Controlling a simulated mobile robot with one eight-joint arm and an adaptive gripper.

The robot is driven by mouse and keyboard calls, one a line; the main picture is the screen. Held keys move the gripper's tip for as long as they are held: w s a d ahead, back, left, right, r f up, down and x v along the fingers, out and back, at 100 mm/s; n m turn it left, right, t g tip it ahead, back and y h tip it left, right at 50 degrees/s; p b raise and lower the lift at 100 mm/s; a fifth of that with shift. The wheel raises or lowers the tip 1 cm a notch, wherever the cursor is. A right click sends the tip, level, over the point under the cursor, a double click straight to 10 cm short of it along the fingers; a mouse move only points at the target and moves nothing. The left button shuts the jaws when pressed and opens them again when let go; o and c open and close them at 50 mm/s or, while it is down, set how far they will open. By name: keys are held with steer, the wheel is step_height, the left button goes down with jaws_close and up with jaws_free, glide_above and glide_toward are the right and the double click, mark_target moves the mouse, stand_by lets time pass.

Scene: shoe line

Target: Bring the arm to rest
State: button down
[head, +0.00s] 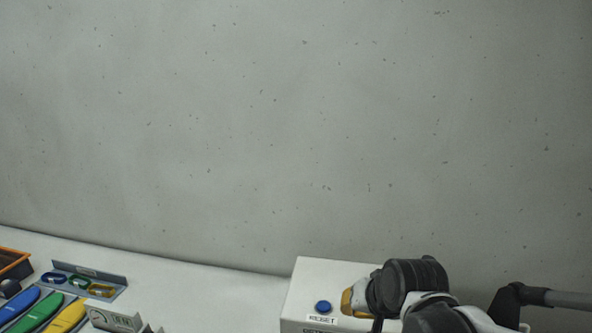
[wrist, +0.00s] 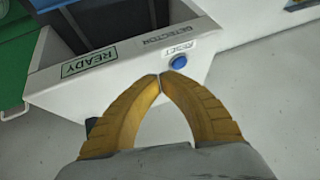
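My gripper (wrist: 160,78) shows in the wrist view with its two yellow fingers meeting at the tips, shut with nothing visible between them. Its fingertips appear close to the blue RESET button (wrist: 179,62) on the white detector box (wrist: 110,85); I cannot tell whether they touch. In the head view my arm lies over the right part of the detector box (head: 310,275), and a yellow part of my gripper (head: 349,302) shows just right of the RESET button (head: 323,307). The fingertips are hidden there.
Blue, green and yellow shoe-shaped pieces (head: 40,312) lie at the lower left. Behind them is a holder (head: 118,281) with coloured rings. An orange-rimmed bin (head: 14,254) stands at the far left. A green container (wrist: 10,70) shows in the wrist view.

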steer(key=s+d+f+n+h+b, duration=0.1)
steer(key=s+d+f+b, duration=0.2)
steer(key=s+f+b, duration=0.2)
steer(key=s+d+f+n+b, duration=0.1)
steer(key=s+d+f+b, duration=0.2)
steer(key=s+f+b, duration=0.3)
steer(key=s, duration=0.3)
steer(key=shift+s+d+h+b, duration=0.2)
steer(key=shift+s+h+b, duration=0.1)
steer(key=shift+h, duration=0.1)
